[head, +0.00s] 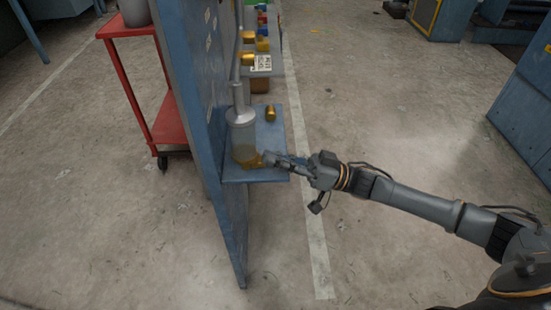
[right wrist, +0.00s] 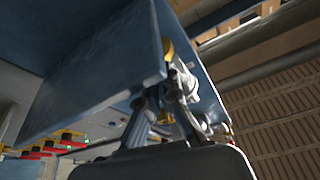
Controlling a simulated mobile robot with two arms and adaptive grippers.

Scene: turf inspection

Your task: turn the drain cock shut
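A grey vessel (head: 241,135) with a clear lower part stands upright at the blue panel, on a small blue shelf (head: 283,125). A yellow-brown part (head: 256,160) shows at its foot; I cannot make out the drain cock's handle or its angle. My right gripper (head: 272,158) reaches in from the right, its fingertips at this part. In the right wrist view, the fingers (right wrist: 168,100) are close to a grey metal fitting (right wrist: 184,78) and a yellow curved part (right wrist: 168,48) under the blue plate. Whether they grip anything is unclear. My left gripper is out of view.
The tall blue panel (head: 195,100) stands left of the vessel. A brass-coloured piece (head: 270,113) sits on the shelf, with more coloured parts behind. A red cart (head: 172,120) is left of the panel. The floor (head: 390,130) to the right is open.

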